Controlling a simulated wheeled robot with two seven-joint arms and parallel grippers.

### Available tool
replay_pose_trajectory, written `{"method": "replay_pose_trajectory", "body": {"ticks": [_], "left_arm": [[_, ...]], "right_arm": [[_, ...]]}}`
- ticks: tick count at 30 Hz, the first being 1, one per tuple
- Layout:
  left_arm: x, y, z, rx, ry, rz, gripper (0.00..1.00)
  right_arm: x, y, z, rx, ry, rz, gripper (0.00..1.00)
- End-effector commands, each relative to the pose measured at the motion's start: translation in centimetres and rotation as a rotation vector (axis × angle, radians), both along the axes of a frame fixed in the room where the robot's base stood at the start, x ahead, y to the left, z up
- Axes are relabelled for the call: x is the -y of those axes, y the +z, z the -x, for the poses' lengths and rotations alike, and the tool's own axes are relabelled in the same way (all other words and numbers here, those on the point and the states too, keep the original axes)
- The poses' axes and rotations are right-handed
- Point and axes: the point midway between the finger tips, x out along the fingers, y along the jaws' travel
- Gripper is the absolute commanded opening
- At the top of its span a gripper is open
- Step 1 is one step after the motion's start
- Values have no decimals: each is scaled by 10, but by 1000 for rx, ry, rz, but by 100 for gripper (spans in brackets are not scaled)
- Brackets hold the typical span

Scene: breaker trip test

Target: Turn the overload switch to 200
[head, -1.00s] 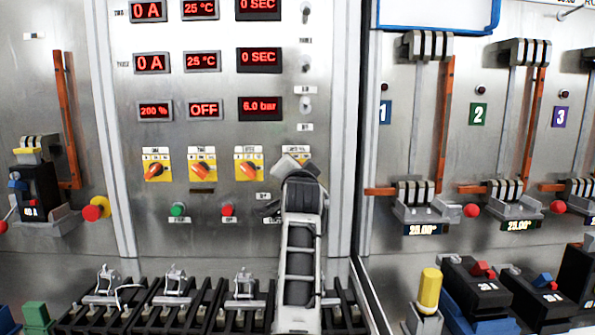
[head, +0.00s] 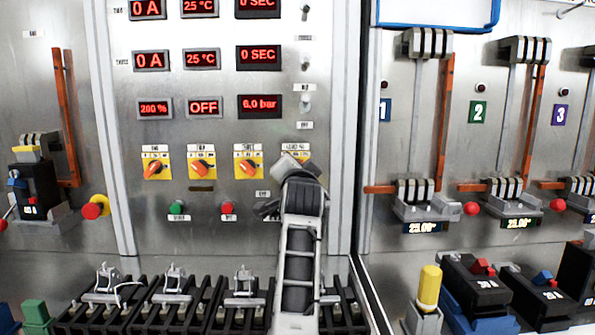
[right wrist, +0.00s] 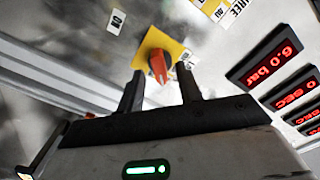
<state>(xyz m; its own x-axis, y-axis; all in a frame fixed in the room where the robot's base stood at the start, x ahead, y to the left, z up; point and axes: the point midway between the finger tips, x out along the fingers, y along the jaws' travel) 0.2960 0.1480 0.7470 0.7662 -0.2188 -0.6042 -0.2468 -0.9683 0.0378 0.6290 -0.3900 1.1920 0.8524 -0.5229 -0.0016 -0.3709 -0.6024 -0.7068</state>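Several orange rotary switches on yellow plates sit in a row on the grey panel. In the head view I see the left one (head: 157,166), the second (head: 202,166) and the third (head: 248,166). The rightmost switch (head: 304,157) is mostly hidden by my right gripper (head: 292,163). Contact is not visible. My left gripper is not in view.
A red display (head: 155,108) reads 200 %, another (head: 204,107) reads OFF and one (head: 260,106) reads 6.0 bar. A green button (head: 177,207) and a red button (head: 227,207) sit below the switches. Black terminal blocks (head: 175,303) stand along the bottom.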

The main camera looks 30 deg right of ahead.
Motion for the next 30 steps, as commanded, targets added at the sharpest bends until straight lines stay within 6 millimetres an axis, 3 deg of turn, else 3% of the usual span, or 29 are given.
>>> {"method": "replay_pose_trajectory", "body": {"ticks": [6, 12, 30], "left_arm": [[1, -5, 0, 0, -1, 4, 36], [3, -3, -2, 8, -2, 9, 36], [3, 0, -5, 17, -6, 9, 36]], "right_arm": [[-20, -3, 33, 1, 1, -3, 35], [-31, -1, 49, -1, 1, -2, 35], [-32, 2, 51, 3, 6, 2, 35]]}}
